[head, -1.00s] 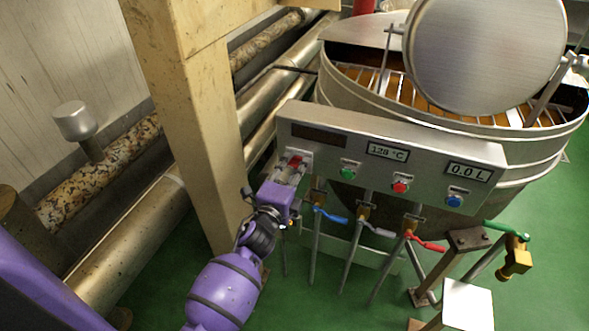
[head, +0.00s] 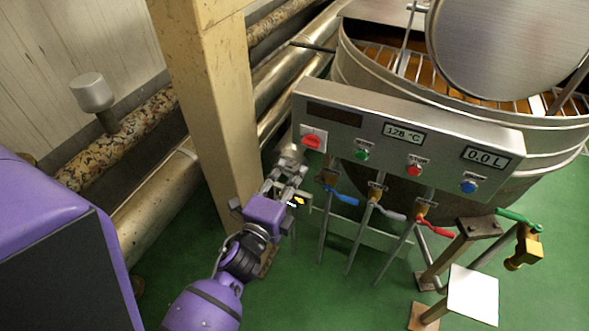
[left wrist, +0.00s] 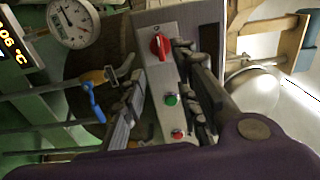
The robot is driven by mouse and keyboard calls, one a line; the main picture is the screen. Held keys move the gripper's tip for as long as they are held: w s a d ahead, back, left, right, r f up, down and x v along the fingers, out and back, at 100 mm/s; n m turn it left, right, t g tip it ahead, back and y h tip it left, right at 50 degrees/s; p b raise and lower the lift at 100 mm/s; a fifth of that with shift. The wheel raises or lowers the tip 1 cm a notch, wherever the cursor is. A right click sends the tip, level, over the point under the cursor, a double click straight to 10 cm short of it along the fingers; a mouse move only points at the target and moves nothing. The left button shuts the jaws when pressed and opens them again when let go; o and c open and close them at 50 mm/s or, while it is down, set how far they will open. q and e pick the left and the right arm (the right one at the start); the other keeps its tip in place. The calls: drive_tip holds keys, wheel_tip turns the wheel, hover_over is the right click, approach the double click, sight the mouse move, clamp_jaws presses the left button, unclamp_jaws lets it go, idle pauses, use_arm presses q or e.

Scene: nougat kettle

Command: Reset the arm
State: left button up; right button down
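My left gripper (head: 288,167) is just below and left of the red rotary switch (head: 313,139) on the steel control panel (head: 345,97). Its fingers are apart with nothing between them. In the left wrist view the two fingers (left wrist: 158,65) stand spread in front of the panel. My right gripper is in neither view.
The panel also carries green (head: 362,155), red (head: 414,170) and blue (head: 468,187) buttons. Valves with blue (head: 342,196) and red (head: 436,229) handles hang below. A beige post (head: 212,110) stands close left of the gripper. The kettle (head: 385,95) is behind the panel.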

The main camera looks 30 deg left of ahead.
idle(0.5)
use_arm(q)
drive_tip(key=s+d+f+n+g+p, duration=0.1)
drive_tip(key=s+f+n+g, duration=0.2)
drive_tip(key=s, duration=0.7)
drive_tip(key=s+d+f+n+g+p, duration=0.1)
drive_tip(key=s+d+f+n+g, duration=0.1)
drive_tip(key=s+f+n, duration=0.6)
drive_tip(key=s+d+f+n+g+h+p, duration=0.1)
drive_tip(key=s+f+n+g, duration=0.3)
drive_tip(key=s, duration=0.7)
wheel_tip(320, 180, down, 4)
drive_tip(key=shift+s+d+n+p, duration=0.3)
drive_tip(key=shift+s+n, duration=0.1)
drive_tip(key=shift+n, duration=0.6)
